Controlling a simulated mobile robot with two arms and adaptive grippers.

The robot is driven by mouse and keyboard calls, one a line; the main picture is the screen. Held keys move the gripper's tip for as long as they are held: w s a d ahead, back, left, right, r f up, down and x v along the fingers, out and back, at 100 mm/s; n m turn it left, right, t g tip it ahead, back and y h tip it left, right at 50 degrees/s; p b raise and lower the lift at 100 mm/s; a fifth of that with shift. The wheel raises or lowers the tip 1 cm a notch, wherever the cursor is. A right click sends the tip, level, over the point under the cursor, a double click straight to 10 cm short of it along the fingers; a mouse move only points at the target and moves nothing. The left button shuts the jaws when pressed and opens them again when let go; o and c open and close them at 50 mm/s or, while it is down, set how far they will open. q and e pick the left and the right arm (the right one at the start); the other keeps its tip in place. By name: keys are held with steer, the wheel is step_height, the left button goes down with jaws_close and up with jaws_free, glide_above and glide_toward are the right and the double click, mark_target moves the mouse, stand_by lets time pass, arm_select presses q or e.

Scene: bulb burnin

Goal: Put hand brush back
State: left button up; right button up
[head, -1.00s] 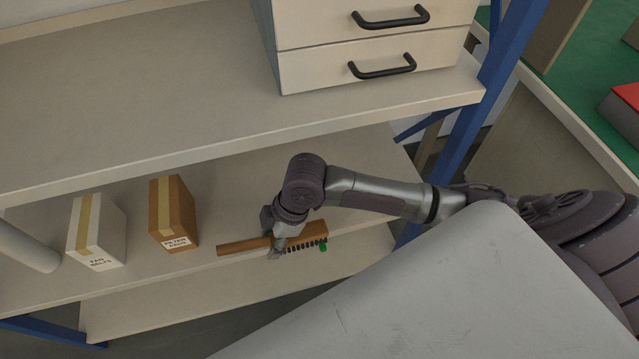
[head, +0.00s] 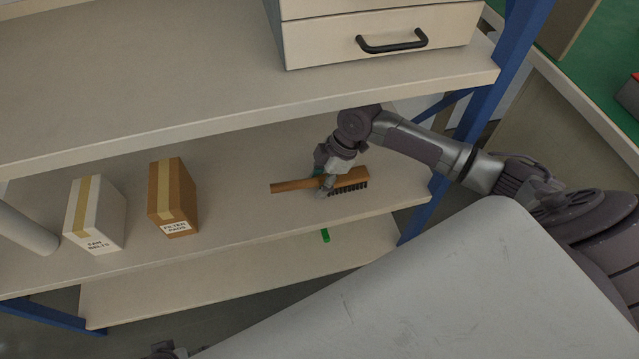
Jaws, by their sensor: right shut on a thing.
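The hand brush (head: 350,178) has a brown wooden body with dark bristles facing down, and its handle points left. My right gripper (head: 325,188) reaches in from the right and is shut on the brush near where the handle meets the head. The brush is over the right part of the middle shelf (head: 235,190), under the upper shelf. I cannot tell whether the bristles touch the shelf.
A brown filter pads box (head: 172,198) and a white fan belts box (head: 95,215) stand left of the brush. A blue post (head: 483,105) bounds the right. A small green thing (head: 325,236) shows at the lower shelf (head: 240,270). Drawers (head: 380,35) stand above.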

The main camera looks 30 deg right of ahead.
mark_target(321, 181)
arm_select(q)
steer(key=shift+r, duration=0.2)
arm_select(e)
steer(key=shift+f, duration=0.2)
steer(key=shift+f, duration=0.15)
steer(key=o, duration=1.2)
steer(key=p+v, duration=0.1)
steer(key=v, duration=0.5)
steer(key=shift+r+p, duration=0.35)
steer(key=shift+r, duration=0.05)
arm_select(q)
step_height(321, 181, down, 6)
steer(key=shift+s, duration=0.45)
arm_select(e)
steer(key=shift+d+r, duration=0.25)
steer(key=shift+r, duration=0.25)
